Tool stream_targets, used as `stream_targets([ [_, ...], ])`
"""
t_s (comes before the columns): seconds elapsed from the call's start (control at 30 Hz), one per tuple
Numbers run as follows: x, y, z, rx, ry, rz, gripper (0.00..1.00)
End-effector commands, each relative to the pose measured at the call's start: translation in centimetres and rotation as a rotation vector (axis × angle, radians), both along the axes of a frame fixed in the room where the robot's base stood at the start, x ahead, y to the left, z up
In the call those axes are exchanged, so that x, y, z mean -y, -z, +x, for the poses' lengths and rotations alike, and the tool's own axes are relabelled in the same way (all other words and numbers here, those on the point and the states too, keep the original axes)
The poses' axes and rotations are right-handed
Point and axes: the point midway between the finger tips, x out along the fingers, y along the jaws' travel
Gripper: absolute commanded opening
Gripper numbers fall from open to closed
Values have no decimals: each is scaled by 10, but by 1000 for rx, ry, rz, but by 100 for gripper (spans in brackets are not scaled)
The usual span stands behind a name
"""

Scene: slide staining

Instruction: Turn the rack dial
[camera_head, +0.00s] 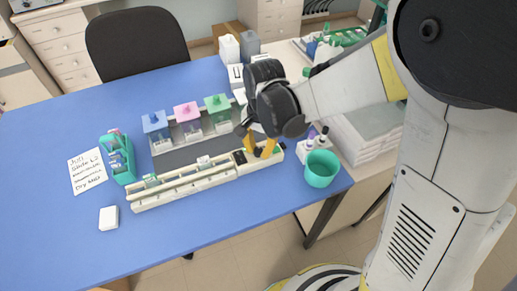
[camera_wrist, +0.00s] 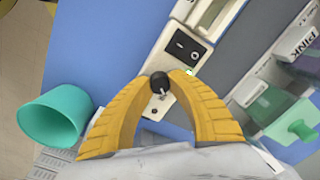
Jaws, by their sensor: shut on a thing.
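The rack dial (camera_wrist: 160,84) is a small dark round knob on the pale end panel of the staining rack, seen in the wrist view. My gripper (camera_wrist: 159,78) is shut on it, with one yellow finger on each side of the knob. In the head view my gripper (camera_head: 261,150) reaches down to the right end of the long cream rack (camera_head: 185,187), and its fingers hide the dial. A black switch plate (camera_wrist: 187,47) and a small green light (camera_wrist: 190,72) sit beside the dial. The dial's markings cannot be read.
Blue (camera_head: 155,122), pink (camera_head: 187,112) and green (camera_head: 218,105) lidded jars stand behind the rack. A teal cup (camera_head: 321,171) stands right of my gripper. A green slide holder (camera_head: 121,170), a note (camera_head: 87,171) and a white block (camera_head: 109,218) are at left. The front table is clear.

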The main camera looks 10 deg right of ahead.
Motion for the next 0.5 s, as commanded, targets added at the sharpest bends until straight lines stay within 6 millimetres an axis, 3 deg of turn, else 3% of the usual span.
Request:
stream_targets([
  [0.5, 0, 0, 1, -1, -487, -1, 0],
])
